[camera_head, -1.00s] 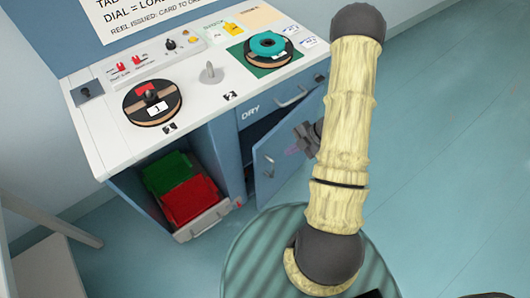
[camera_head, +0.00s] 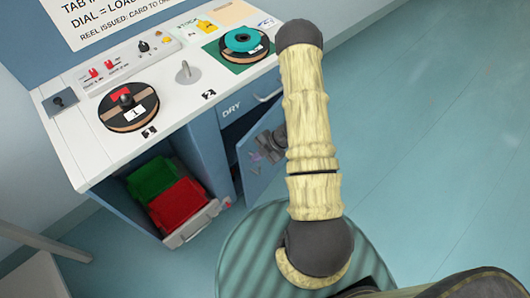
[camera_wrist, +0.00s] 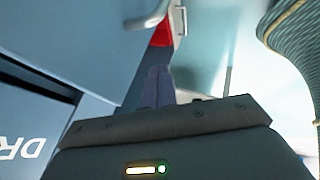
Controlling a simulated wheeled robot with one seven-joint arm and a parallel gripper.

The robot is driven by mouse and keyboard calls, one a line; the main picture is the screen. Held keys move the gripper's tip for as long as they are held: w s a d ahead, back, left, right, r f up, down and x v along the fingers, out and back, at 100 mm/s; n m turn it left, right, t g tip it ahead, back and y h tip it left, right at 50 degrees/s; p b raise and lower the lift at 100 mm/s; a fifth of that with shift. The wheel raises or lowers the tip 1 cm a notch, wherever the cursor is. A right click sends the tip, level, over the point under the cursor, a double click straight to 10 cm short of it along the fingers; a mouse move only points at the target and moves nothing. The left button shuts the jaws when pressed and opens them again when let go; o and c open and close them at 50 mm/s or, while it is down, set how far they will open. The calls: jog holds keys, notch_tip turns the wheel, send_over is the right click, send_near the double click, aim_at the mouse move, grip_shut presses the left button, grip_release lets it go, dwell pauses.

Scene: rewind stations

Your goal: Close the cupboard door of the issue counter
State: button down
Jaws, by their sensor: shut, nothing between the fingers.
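The issue counter (camera_head: 205,150) is a blue cabinet with a white top. Its cupboard door (camera_head: 262,185) stands ajar below the "DRY" label, with a dark gap along its top. The door also shows in the wrist view (camera_wrist: 60,40), with its grey handle (camera_wrist: 148,17) near the edge. My gripper (camera_head: 260,152) is shut and empty, in front of the door's outer face; its fingers show in the wrist view (camera_wrist: 155,85). In the head view it covers the handle, and my arm hides the door's right part. I cannot tell whether the fingers touch the door.
An open bin drawer with a green bin (camera_head: 152,178) and a red bin (camera_head: 180,206) juts out left of the door. Reels (camera_head: 128,108) and switches lie on the counter top. The floor (camera_head: 430,130) to the right is clear.

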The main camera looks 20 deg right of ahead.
aim_at(239, 146)
jog(key=w+a, duration=0.1)
jog(key=w, duration=0.2)
jog(key=shift+a+r, duration=0.15)
jog(key=shift+a, duration=0.2)
jog(key=shift+m+t, duration=0.4)
jog(key=shift+m, duration=0.2)
jog(key=w, duration=0.1)
jog(key=w+a, duration=0.2)
jog(key=w, duration=0.1)
jog(key=shift+w+a, duration=0.1)
jog(key=shift+a, duration=0.15)
